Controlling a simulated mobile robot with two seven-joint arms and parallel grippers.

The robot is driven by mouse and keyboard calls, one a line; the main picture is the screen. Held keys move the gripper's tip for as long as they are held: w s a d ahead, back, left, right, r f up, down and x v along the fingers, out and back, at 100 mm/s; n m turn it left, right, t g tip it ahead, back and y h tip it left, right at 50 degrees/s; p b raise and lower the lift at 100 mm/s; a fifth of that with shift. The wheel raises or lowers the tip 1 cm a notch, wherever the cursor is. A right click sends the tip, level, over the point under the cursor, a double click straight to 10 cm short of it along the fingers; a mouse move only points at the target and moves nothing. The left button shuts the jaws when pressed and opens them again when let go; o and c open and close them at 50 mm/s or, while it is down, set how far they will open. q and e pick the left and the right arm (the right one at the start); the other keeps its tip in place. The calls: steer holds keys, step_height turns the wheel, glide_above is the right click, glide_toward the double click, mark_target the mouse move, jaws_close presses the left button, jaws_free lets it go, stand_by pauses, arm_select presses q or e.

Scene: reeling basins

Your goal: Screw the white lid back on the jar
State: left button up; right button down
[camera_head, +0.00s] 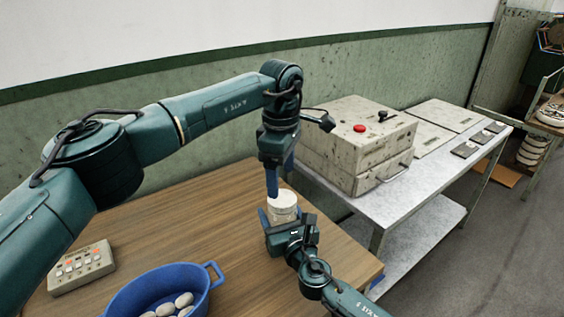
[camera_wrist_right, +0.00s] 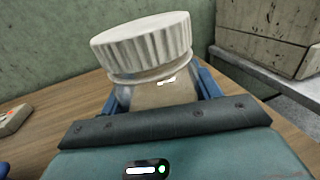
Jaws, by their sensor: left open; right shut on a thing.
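The jar (camera_wrist_right: 165,93) stands on the wooden table, with its body between the blue fingers of my right gripper (camera_head: 276,218). In the right wrist view the ribbed white lid (camera_wrist_right: 142,42) sits on top of the jar's neck. The lid also shows in the head view (camera_head: 284,198). My right gripper is shut on the jar from the near side. My left gripper (camera_head: 279,182) points down from above at the lid, its blue fingers open. One left finger shows just left of the lid; whether it touches the lid I cannot tell.
A blue basin (camera_head: 213,270) with several white cocoons stands at the table's front. A button box (camera_head: 80,268) lies at the left. A grey machine (camera_head: 357,145) with a red button stands on a metal table (camera_head: 400,226) at the right. The wooden table behind the left arm is clear.

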arm_select(q)
steer(key=n, duration=0.7)
steer(key=shift+r, duration=0.2)
steer(key=n, duration=0.4)
steer(key=shift+r, duration=0.1)
steer(key=n, duration=0.4)
steer(key=shift+r+n, duration=0.15)
steer(key=shift+n, duration=0.15)
steer(key=n, duration=0.4)
steer(key=shift+r, duration=0.1)
steer(key=n, duration=0.4)
steer(key=shift+w+r+n, duration=0.1)
steer(key=shift+n, duration=0.2)
steer(key=n, duration=0.4)
steer(key=shift+d+r, duration=0.1)
steer(key=shift+r, duration=0.05)
steer(key=n, duration=0.4)
steer(key=shift+r+n, duration=0.1)
steer(key=shift+n, duration=0.2)
steer(key=n, duration=0.5)
steer(key=shift+r, duration=0.1)
